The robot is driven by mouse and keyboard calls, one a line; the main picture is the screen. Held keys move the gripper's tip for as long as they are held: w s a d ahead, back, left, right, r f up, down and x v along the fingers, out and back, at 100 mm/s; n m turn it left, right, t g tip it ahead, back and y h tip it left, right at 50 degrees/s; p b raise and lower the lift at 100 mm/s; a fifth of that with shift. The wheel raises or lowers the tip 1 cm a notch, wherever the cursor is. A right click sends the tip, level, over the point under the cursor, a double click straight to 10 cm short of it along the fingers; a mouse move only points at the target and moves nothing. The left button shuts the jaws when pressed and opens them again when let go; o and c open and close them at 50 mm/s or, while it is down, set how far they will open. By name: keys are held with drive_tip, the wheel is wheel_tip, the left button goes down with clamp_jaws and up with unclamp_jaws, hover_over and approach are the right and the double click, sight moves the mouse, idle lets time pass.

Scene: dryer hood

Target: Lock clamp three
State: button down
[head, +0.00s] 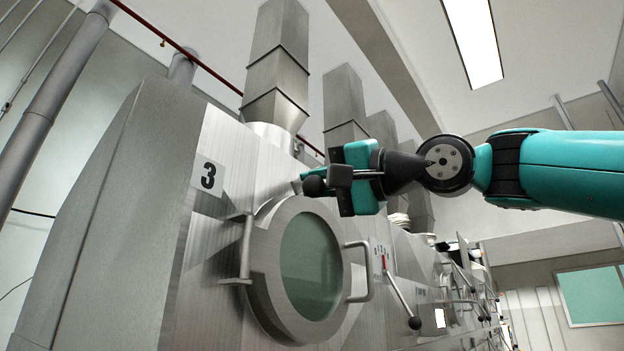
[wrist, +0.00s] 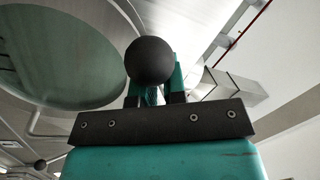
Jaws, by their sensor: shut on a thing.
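A grey panel marked 3 carries a round door (head: 257,306) with a glass window; it looks closed against the panel. A black ball knob (head: 314,187) sits just above the door's upper right rim, and I take it for the knob of clamp three. My gripper (head: 318,180) is shut on this knob, reaching in from the right. In the wrist view the knob (wrist: 150,60) stands between the teal fingers (wrist: 178,78). The rest of the clamp is mostly hidden behind my gripper, so I cannot tell its position.
A bar handle (head: 367,272) is on the door's right side and a hinge (head: 246,250) on its left. A lever (head: 399,293) with a black knob slants down beside a small scale right of the door. More units recede to the right. Metal ducts (head: 277,70) rise above.

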drive_tip(key=w+f+n, duration=0.1)
drive_tip(key=d+f+n, duration=0.1)
drive_tip(key=n, duration=0.1)
drive_tip(key=w+f+n+g, duration=0.1)
drive_tip(key=n, duration=0.1)
drive_tip(key=shift+w+d, duration=0.35)
drive_tip(key=shift+d, duration=0.05)
drive_tip(key=shift+w+d+f+n+g+h+p, duration=0.25)
drive_tip(key=shift+w+d+n, duration=0.3)
drive_tip(key=shift+n, duration=0.4)
drive_tip(key=shift+w+d+f+n+g+p, duration=0.2)
drive_tip(key=shift+w+d+n+p, duration=0.3)
drive_tip(key=shift+n, duration=0.5)
drive_tip(key=shift+w+d+f+n+g+h+p, duration=0.15)
drive_tip(key=shift+w+d+f+n+g+p, duration=0.2)
drive_tip(key=shift+w+n, duration=0.5)
drive_tip(key=shift+s+r, duration=0.1)
drive_tip(key=c, duration=1.2)
unclamp_jaws()
drive_tip(key=shift+t, duration=0.3)
drive_tip(key=shift+d, duration=0.1)
drive_tip(key=shift+r, duration=0.15)
